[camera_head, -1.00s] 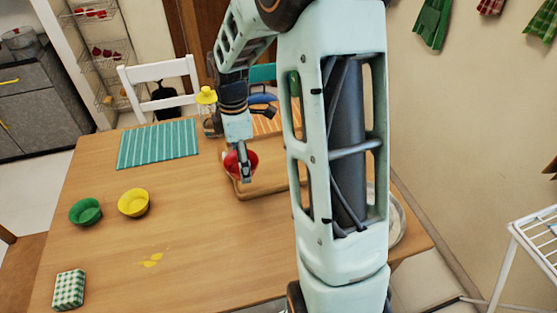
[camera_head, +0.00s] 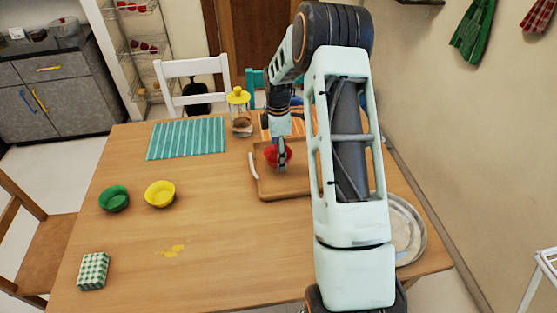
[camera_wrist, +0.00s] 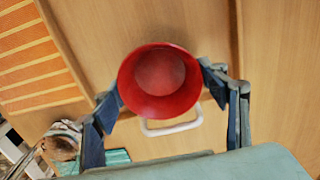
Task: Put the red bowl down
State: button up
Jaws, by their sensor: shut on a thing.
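The red bowl (camera_head: 270,155) is between the fingers of my gripper (camera_head: 281,152), which is shut on it. In the head view it is over the left back part of the wooden tray (camera_head: 290,190). In the wrist view the bowl (camera_wrist: 160,70) shows its open mouth, with a finger on each side of its rim at my gripper (camera_wrist: 161,84). The tray's white handle (camera_wrist: 172,127) shows just below the bowl there. I cannot tell whether the bowl's base touches the tray.
A yellow-topped jar (camera_head: 240,115) stands behind the tray, near a teal striped mat (camera_head: 187,139). A round metal tray (camera_head: 407,232) is at right.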

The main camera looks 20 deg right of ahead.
jog(key=shift+w+d+f, duration=0.1)
jog(key=shift+w+f, duration=0.05)
jog(key=shift+f, duration=0.75)
jog(key=shift+w+d+f, duration=0.1)
jog(key=shift+f, duration=0.8)
jog(key=shift+f, duration=0.15)
jog(key=o, duration=1.2)
jog(key=shift+c, duration=0.2)
notch_tip(320, 180, up, 12)
jog(key=shift+s, duration=0.1)
